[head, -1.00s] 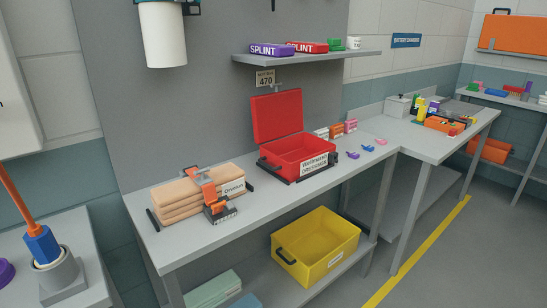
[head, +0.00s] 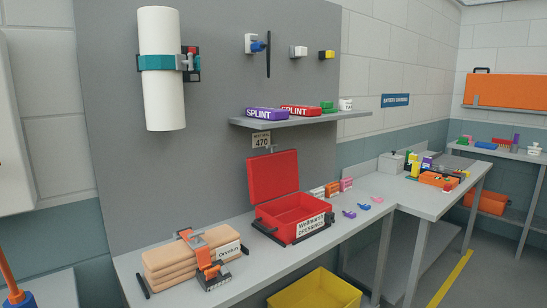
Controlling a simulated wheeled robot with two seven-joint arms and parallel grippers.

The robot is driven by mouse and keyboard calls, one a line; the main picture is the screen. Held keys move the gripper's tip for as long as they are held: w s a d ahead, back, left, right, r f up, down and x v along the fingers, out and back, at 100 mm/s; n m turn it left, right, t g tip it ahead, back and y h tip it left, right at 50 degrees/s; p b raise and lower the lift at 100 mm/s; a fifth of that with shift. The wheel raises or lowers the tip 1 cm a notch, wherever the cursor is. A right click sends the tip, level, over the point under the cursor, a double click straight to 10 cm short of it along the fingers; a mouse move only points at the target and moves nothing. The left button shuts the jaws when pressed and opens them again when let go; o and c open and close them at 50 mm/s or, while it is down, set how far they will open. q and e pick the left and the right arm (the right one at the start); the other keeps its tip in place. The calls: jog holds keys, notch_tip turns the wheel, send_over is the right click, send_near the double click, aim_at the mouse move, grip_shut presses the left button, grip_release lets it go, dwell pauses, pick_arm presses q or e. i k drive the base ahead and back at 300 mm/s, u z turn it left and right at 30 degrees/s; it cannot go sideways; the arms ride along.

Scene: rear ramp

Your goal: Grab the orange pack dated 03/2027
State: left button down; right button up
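Small packs stand in a row on the bench right of the red box; one is orange (head: 332,189), beside a whitish pack (head: 317,193) and a pink pack (head: 346,184). Their print is too small to read, so I cannot tell which date the orange pack bears. The open red box (head: 272,223), labelled Wellmarsh Dressings, stands left of them with its lid up. Neither of my grippers is in view.
A strapped tan stack (head: 165,262) lies at the bench's left. A yellow crate (head: 318,291) sits below. A shelf (head: 300,121) with splint packs hangs above. Small purple and pink items lie before the packs. An orange tray (head: 437,181) stands on the right bench.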

aim_at(332, 189)
jog(key=k, duration=0.5)
jog(key=z, duration=0.75)
jog(key=i, duration=1.8)
jog(key=u, duration=0.55)
